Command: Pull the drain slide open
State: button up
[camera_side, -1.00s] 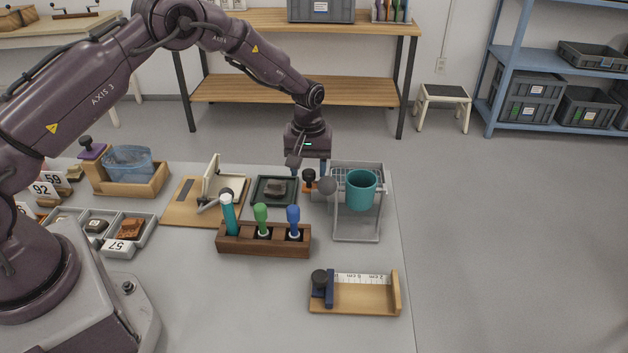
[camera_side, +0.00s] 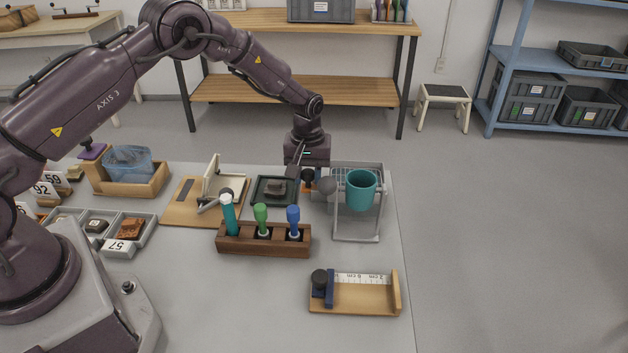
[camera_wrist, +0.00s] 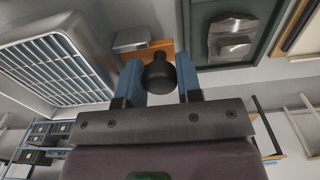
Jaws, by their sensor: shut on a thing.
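The drain slide shows as a black knob (camera_wrist: 158,72) over an orange-brown piece (camera_wrist: 160,47) in the wrist view. In the side view the black knob (camera_side: 308,174) stands between the dark tray and the grey rack. My gripper (camera_wrist: 159,80) has a blue finger on each side of the knob and is shut on it. In the side view my gripper (camera_side: 307,172) points down over the knob. A small grey block (camera_wrist: 131,40) lies beside the orange-brown piece. How far the slide is open cannot be told.
The grey rack (camera_side: 357,238) with a teal cup (camera_side: 361,190) stands close on the right. A dark tray (camera_side: 262,198) holding a sherd (camera_side: 276,188) lies close on the left. A wooden holder (camera_side: 250,241) with upright tools stands in front.

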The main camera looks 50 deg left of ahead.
jog(key=shift+s+a, duration=0.45)
jog(key=shift+a, duration=0.05)
jog(key=shift+s+a, duration=0.15)
jog(key=o, duration=0.6)
jog(key=shift+r, duration=0.1)
jog(key=shift+r, duration=2.7)
jog(key=s+d+r+m+t, duration=0.2)
jog(key=s+r+m, duration=0.1)
jog(key=s+r, duration=0.5)
jog(key=s+d+r+m+t, duration=0.1)
jog(key=s+r+m, duration=0.2)
jog(key=s+r, duration=0.6)
jog(key=s+d+r+m+t, duration=0.2)
jog(key=s+r, duration=0.6)
jog(key=s, duration=0.5)
jog(key=shift+d+r+m+t, duration=0.3)
jog(key=shift+r+m, duration=0.05)
jog(key=shift+m, duration=0.15)
